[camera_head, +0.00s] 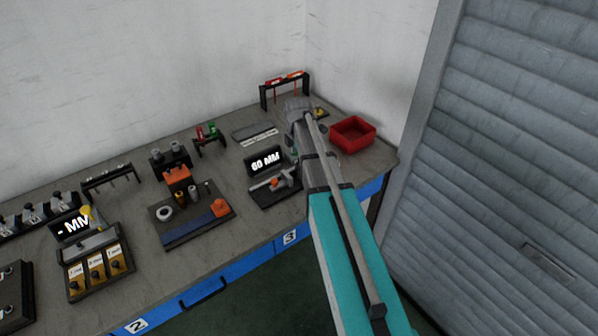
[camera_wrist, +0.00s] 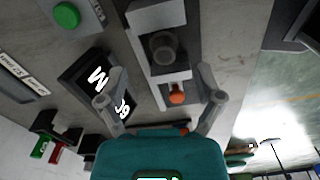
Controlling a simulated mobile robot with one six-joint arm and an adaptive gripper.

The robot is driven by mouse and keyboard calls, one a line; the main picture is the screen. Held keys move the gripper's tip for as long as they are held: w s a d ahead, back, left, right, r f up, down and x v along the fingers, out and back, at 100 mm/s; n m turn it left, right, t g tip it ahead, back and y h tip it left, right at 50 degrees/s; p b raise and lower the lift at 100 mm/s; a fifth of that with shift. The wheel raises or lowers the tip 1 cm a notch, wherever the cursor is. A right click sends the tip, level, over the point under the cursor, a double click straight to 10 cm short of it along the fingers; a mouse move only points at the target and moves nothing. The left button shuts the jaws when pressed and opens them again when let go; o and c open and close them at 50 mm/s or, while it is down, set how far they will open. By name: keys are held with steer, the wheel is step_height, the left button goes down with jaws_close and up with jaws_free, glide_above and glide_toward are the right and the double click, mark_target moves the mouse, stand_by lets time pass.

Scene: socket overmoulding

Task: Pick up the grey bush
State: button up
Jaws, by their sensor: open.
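In the wrist view, a dark grey, round, ring-like part (camera_wrist: 165,48) sits on the grey fixture beside the display; it looks like the grey bush. An orange knob (camera_wrist: 177,95) is on the same fixture, nearer my gripper. My gripper (camera_wrist: 160,86) is open and empty, its two fingers spread on either side of the fixture's line, apart from the round part. In the head view, the 60 MM station (camera_head: 265,161) is left of my arm, whose end hides part of the bench. Another grey cylinder (camera_head: 192,192) stands on a dark board to the left.
A red bin (camera_head: 353,134) stands at the bench's right end. A black rack (camera_head: 285,88) with red and orange tools stands at the back. A box with a green button (camera_wrist: 67,15) shows in the wrist view. A grey shutter (camera_head: 510,170) is at the right.

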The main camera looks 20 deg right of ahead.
mark_target(299, 167)
steer(key=shift+f, duration=0.2)
steer(key=f+b, duration=0.5)
steer(key=shift+s+d, duration=0.1)
steer(key=shift+s, duration=0.1)
steer(key=shift+r, duration=0.1)
stand_by(0.6)
steer(key=c, duration=1.1)
steer(key=shift+r, duration=0.1)
step_height(299, 167, up, 3)
steer(key=p, duration=0.2)
steer(key=shift+p, duration=0.35)
steer(key=s+r+p, duration=0.3)
steer(key=s, duration=0.1)
steer(key=s+a+r+p, duration=0.1)
steer(key=s+r+p, duration=0.2)
steer(key=s, duration=0.2)
steer(key=s+a+r+p, duration=0.1)
steer(key=s+r+p, duration=0.2)
steer(key=s+p, duration=0.1)
steer(key=shift+s+a+r, duration=0.15)
steer(key=shift+s+r, duration=0.25)
steer(key=shift+s, duration=0.05)
